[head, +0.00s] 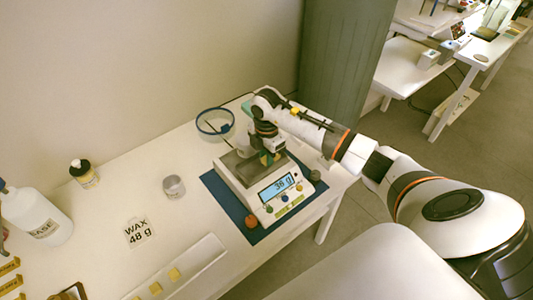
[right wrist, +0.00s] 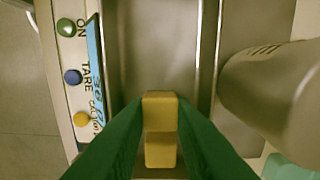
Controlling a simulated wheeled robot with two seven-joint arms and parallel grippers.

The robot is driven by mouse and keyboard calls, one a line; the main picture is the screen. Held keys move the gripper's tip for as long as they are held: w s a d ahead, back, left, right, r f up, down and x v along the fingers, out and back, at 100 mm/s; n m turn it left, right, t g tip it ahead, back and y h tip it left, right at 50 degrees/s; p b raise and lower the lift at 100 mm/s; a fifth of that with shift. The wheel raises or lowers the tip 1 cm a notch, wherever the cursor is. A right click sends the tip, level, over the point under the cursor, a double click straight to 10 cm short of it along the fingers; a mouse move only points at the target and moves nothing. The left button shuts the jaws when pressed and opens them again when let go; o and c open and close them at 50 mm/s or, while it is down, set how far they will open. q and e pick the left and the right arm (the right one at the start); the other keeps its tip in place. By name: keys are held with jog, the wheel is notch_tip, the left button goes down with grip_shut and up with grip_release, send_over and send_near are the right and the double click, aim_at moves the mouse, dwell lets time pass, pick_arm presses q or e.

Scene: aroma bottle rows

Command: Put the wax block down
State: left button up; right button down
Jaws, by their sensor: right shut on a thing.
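My right gripper (head: 268,157) is low over the steel pan of the scale (head: 228,163). Its green fingers are shut on a yellow wax block (right wrist: 160,108), seen between the fingertips in the right wrist view. A second yellow patch (right wrist: 160,151) shows just below it; I cannot tell whether it is another block or a reflection. Whether the held block touches the pan is hidden. The scale's display (head: 279,187) reads about 36 g. A card (head: 138,232) on the table says WAX 48 g. My left gripper is not in view.
The scale stands on a blue mat (head: 222,195). A white tray (head: 205,256) holds several yellow blocks at the front. A grey jar (head: 173,187), a dark-capped bottle (head: 84,174), a white BASE bottle (head: 38,218) and a blue ring (head: 214,122) stand around. A large grey cylinder (right wrist: 275,95) is close beside my fingers.

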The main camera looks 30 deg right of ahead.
jog(key=shift+f, duration=0.1)
jog(key=c, duration=1.5)
grip_release()
jog(key=shift+c, duration=0.2)
jog(key=shift+r, duration=0.25)
notch_tip(320, 180, up, 12)
jog(key=b, duration=0.2)
jog(key=shift+f, duration=0.15)
